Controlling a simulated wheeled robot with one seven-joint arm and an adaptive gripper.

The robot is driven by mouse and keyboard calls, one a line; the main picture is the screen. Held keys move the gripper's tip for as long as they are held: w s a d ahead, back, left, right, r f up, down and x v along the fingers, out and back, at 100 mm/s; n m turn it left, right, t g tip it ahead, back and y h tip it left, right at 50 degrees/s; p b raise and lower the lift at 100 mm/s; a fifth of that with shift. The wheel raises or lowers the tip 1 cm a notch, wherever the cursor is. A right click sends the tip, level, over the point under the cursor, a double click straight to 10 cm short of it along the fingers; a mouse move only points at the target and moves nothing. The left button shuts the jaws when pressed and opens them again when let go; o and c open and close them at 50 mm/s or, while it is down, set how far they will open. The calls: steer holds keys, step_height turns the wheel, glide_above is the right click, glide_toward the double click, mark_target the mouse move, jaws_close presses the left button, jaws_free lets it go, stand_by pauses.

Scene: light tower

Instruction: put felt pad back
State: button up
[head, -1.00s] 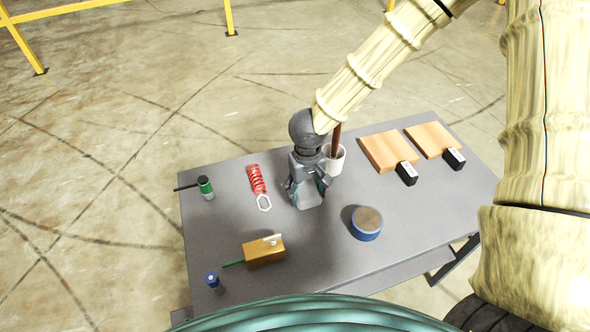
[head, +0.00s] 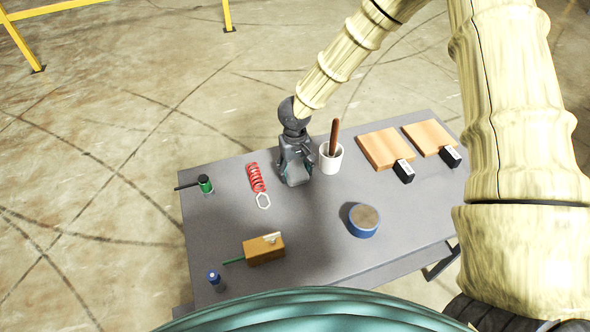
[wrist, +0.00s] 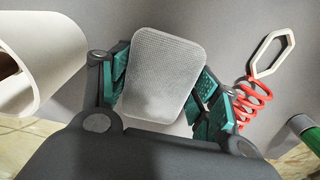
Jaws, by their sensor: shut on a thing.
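The felt pad (wrist: 162,72) is a grey rounded rectangle with a fine weave, seen face-on in the wrist view. My gripper (wrist: 160,88) is shut on it, with a teal-padded finger against each side edge. In the head view my gripper (head: 296,165) points down over the back middle of the grey table, with the pad (head: 297,175) showing pale between the fingers. I cannot tell how far the pad is above the tabletop.
A white cup (head: 330,160) with a brown stick stands just right of my gripper. A red coil (head: 256,178) with a pale hexagonal ring lies to the left. A blue round tin (head: 363,220), a wooden block (head: 263,249) and two wooden boards (head: 386,149) (head: 429,137) are farther off. The middle front is clear.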

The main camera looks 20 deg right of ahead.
mark_target(295, 168)
steer(key=shift+f, duration=0.3)
steer(key=o, duration=1)
steer(key=shift+f, duration=0.1)
steer(key=shift+c, duration=0.2)
step_height(295, 168, up, 12)
stand_by(0.4)
